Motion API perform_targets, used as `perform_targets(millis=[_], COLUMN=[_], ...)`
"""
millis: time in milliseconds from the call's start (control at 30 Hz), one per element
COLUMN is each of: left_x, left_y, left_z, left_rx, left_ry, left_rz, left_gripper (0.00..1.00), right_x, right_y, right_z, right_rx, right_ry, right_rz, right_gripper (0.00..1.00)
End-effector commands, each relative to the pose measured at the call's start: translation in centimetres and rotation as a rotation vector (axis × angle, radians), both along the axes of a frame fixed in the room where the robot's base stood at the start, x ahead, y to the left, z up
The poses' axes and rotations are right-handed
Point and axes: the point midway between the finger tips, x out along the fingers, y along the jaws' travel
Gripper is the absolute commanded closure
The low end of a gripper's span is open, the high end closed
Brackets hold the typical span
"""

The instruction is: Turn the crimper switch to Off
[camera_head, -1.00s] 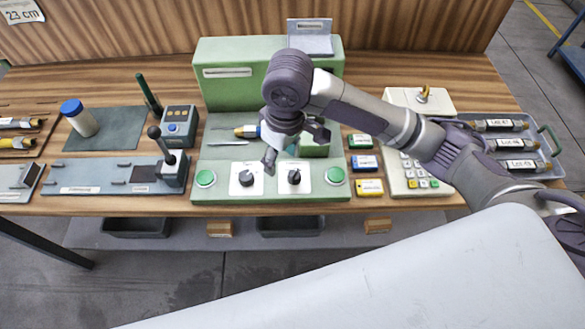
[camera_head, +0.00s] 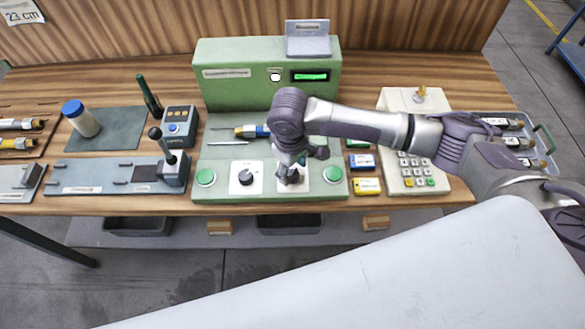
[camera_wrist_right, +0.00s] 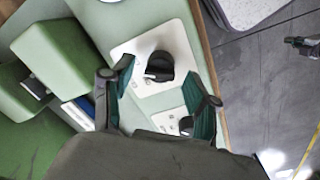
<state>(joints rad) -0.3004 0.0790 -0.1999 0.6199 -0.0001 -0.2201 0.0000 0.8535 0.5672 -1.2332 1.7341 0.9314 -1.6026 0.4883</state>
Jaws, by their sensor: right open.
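The green machine (camera_head: 232,122) carries two black rotary knobs on white plates. The left knob (camera_head: 244,177) is in clear view, with a green button (camera_head: 205,177) beside it. My right gripper (camera_head: 300,168) is over the right plate (camera_head: 287,189) and partly hides its knob. In the right wrist view the gripper (camera_wrist_right: 158,76) is open, and a black knob (camera_wrist_right: 159,66) shows between its fingers. Contact cannot be told. A second knob (camera_wrist_right: 186,125) is partly hidden by a finger. The knob labels are too small to read. My left gripper is not in view.
A second green button (camera_head: 333,174) is right of the gripper. A blue-and-yellow tool (camera_head: 252,131) lies behind the knobs. Small boxes (camera_head: 362,163) and a keypad unit (camera_head: 424,178) stand to the right. A lever device (camera_head: 117,177) is on the left.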

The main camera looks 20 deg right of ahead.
Motion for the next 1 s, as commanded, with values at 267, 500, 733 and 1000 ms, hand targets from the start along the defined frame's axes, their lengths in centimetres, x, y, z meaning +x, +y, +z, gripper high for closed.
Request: perform_targets(millis=[267,500,733,1000], left_x=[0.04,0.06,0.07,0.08], left_y=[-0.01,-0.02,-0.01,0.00], left_z=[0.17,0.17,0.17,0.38], left_rx=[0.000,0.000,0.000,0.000], left_ry=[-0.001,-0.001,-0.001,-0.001], left_rz=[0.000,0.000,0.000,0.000], left_gripper=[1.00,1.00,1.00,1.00], right_x=[0.02,0.02,0.02,0.00], right_y=[-0.05,-0.03,-0.03,-0.01], right_z=[-1.45,-1.43,-1.40,-1.32], right_rx=[0.001,0.001,0.001,0.001], right_ry=[-0.001,-0.001,-0.001,-0.001], right_rz=[0.000,0.001,0.001,0.013], right_gripper=[0.41,0.49,0.88,1.00])
